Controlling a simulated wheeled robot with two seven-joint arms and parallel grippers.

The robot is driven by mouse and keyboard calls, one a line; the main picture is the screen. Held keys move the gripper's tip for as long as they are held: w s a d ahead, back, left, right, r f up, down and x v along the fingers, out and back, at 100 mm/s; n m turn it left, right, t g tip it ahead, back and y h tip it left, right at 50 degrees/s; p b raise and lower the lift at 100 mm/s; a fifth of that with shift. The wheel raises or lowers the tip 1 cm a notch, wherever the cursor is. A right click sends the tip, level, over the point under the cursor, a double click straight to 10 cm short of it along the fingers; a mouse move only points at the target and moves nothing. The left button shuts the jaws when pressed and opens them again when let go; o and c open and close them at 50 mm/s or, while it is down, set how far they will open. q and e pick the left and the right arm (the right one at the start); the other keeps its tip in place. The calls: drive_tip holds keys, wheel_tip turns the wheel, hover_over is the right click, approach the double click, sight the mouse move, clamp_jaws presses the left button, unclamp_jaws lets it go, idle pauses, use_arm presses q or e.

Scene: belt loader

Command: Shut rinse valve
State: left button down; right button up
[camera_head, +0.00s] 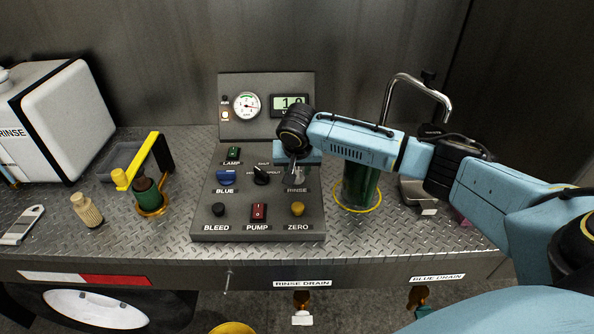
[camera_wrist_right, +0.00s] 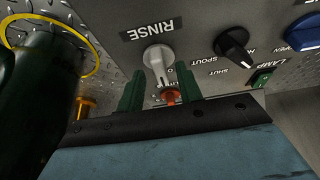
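The rinse valve is a grey lever knob (camera_wrist_right: 158,60) beside the RINSE label on the control panel (camera_head: 207,207). In the head view my right gripper (camera_head: 298,166) is over the panel's right side, just above the RINSE label, and covers most of the knob. In the wrist view the right gripper (camera_wrist_right: 163,88) has its two green fingers apart, pointing at the panel. The grey knob is ahead of the gap between them, and I see no contact. A small orange-red part (camera_wrist_right: 172,97) shows between the fingers. My left gripper is out of view.
The panel also has a blue knob (camera_head: 226,177), a black selector (camera_head: 261,175), a red pump switch (camera_head: 258,212) and a yellow zero button (camera_head: 297,209). A green cylinder (camera_head: 359,188) stands close right of the panel, near the metal spout (camera_head: 399,79).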

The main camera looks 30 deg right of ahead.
drive_tip(key=shift+w+d+f, duration=0.15)
drive_tip(key=shift+w+f, duration=0.05)
drive_tip(key=shift+f, duration=0.3)
